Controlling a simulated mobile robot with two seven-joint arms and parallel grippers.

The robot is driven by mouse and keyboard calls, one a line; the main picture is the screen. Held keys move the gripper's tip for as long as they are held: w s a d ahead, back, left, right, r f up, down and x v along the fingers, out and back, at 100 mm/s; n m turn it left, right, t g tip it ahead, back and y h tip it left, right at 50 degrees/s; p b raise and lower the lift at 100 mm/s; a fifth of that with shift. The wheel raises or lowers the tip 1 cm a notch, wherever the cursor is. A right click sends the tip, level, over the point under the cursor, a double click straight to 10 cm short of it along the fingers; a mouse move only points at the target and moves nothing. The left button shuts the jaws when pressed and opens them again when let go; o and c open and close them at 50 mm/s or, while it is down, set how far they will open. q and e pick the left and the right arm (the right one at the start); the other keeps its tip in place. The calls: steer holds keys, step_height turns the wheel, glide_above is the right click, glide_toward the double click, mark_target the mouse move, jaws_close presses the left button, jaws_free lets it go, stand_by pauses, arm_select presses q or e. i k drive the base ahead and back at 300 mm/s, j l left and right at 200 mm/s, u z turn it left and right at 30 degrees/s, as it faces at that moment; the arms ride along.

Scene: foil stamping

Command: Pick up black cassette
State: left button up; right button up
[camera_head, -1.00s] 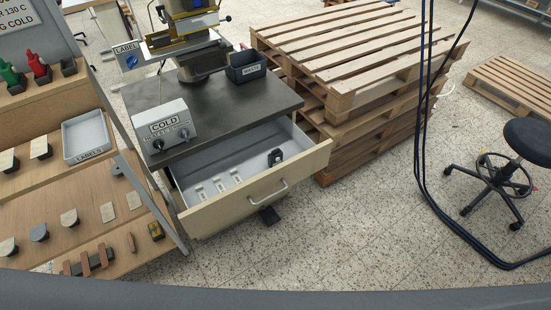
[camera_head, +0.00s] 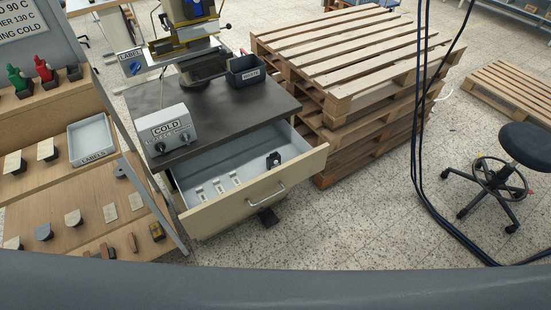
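A small black cassette (camera_head: 273,160) sits in the open drawer (camera_head: 225,206), towards its back right corner. Several small pale pieces (camera_head: 218,187) lie in the drawer's left half. Neither of my grippers shows in the head view, so I cannot see whether they are open or shut.
The drawer belongs to a dark-topped table (camera_head: 215,110) with a control box (camera_head: 166,130) marked COLD, a dark bin (camera_head: 245,71) and a stamping press (camera_head: 190,30). Shelves (camera_head: 75,190) stand left, stacked pallets (camera_head: 350,80) behind right. A stool (camera_head: 500,175) and hanging cables (camera_head: 417,130) are at right. Floor in front right is clear.

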mark_target(270, 164)
steer(key=i+l, duration=0.55)
steer(key=i, duration=0.15)
steer(key=i+l+u, duration=0.1)
steer(key=i+l, duration=0.45)
steer(key=i, duration=0.15)
